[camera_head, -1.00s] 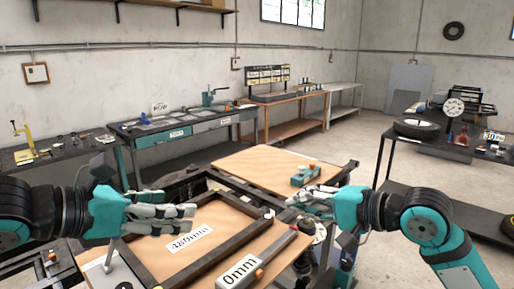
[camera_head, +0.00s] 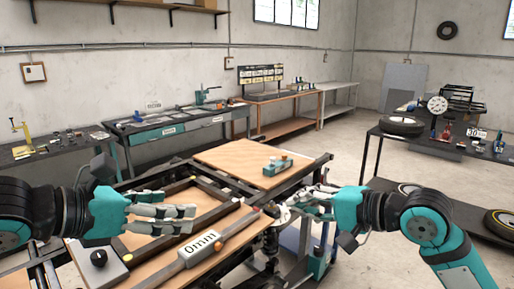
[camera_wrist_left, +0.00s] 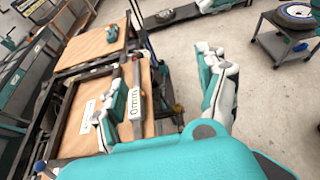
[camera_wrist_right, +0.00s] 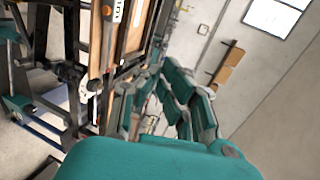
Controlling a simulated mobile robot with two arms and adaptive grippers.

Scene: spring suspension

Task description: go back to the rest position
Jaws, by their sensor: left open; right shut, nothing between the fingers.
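My left gripper (camera_head: 185,218) is open and empty, held above the wooden bench board. In the left wrist view its fingers (camera_wrist_left: 165,100) stand wide apart. My right gripper (camera_head: 312,203) is shut with nothing in it, near the right edge of the bench. It also shows in the right wrist view (camera_wrist_right: 160,105). Both arms reach forward at similar height. A grey gauge bar marked 0mm (camera_head: 232,229) lies along the bench front, between the two grippers.
A dark frame (camera_head: 205,186) lies on the bench around a wooden board. A teal tool (camera_head: 279,164) sits on the rear board (camera_head: 240,155). A black table with a tyre (camera_head: 400,125) stands at right. Bare floor (camera_head: 345,163) lies between bench and table.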

